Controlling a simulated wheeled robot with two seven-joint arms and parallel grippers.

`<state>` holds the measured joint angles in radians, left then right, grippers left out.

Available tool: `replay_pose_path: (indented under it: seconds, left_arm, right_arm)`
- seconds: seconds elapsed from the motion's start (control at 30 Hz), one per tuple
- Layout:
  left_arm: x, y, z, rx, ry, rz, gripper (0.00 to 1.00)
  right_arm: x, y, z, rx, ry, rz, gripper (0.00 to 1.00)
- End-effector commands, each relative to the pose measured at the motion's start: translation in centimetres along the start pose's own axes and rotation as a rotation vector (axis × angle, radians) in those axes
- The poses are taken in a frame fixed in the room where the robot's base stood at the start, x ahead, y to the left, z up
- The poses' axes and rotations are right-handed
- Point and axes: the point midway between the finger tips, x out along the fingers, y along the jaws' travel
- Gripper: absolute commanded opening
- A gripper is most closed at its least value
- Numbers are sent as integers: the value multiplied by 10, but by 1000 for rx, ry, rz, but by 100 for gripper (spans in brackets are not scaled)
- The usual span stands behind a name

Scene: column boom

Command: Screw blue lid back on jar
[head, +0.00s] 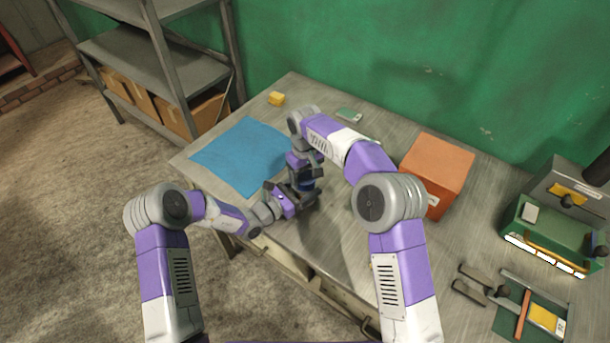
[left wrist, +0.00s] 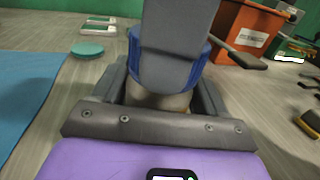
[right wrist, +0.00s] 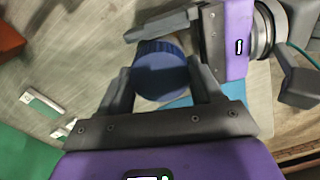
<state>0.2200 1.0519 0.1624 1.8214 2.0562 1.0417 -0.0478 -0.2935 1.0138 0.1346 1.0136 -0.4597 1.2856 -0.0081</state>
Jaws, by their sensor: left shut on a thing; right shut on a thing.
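The jar (left wrist: 158,98) stands upright at the table's front edge area, pale and mostly hidden by my grippers. My left gripper (head: 298,197) is shut around the jar's body from the side, one finger on each side of it. The blue lid (right wrist: 161,72) is ribbed and sits at the jar's top; it also shows in the left wrist view (left wrist: 138,68). My right gripper (head: 304,180) points down from above and is shut on the lid. In the left wrist view, a right finger covers the lid's middle. I cannot tell how far the lid is threaded.
A blue mat (head: 240,155) lies left of the jar. An orange box (head: 436,165) stands to the right.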

Motion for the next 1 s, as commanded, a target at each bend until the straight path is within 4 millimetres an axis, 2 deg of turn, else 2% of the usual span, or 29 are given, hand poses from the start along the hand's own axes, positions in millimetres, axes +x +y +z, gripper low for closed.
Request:
replay_pose_path:
  seconds: [0.1, 0.3, 0.37, 0.5, 0.53, 0.67, 0.7, 1.0]
  left_arm:
    - [0, 0, 0, 0, 0, 0, 0]
    - [0, 0, 0, 0, 0, 0, 0]
    - [0, 0, 0, 0, 0, 0, 0]
    - [0, 0, 0, 0, 0, 0, 0]
    - [0, 0, 0, 0, 0, 0, 0]
    - [0, 0, 0, 0, 0, 0, 0]
    - [0, 0, 0, 0, 0, 0, 0]
    - [0, 0, 0, 0, 0, 0, 0]
  right_arm:
    - [0, 0, 0, 250, 1, 3, 29]
    - [0, 0, 0, 644, 1, 1, 29]
    - [0, 0, 0, 728, 1, 0, 29]
    - [0, 0, 0, 713, 0, -1, 29]
    - [0, 0, 0, 713, 0, -1, 68]
    - [0, 0, 0, 711, 0, -1, 88]
    - [0, 0, 0, 711, 0, -1, 91]
    - [-4, 0, 0, 710, 0, -1, 91]
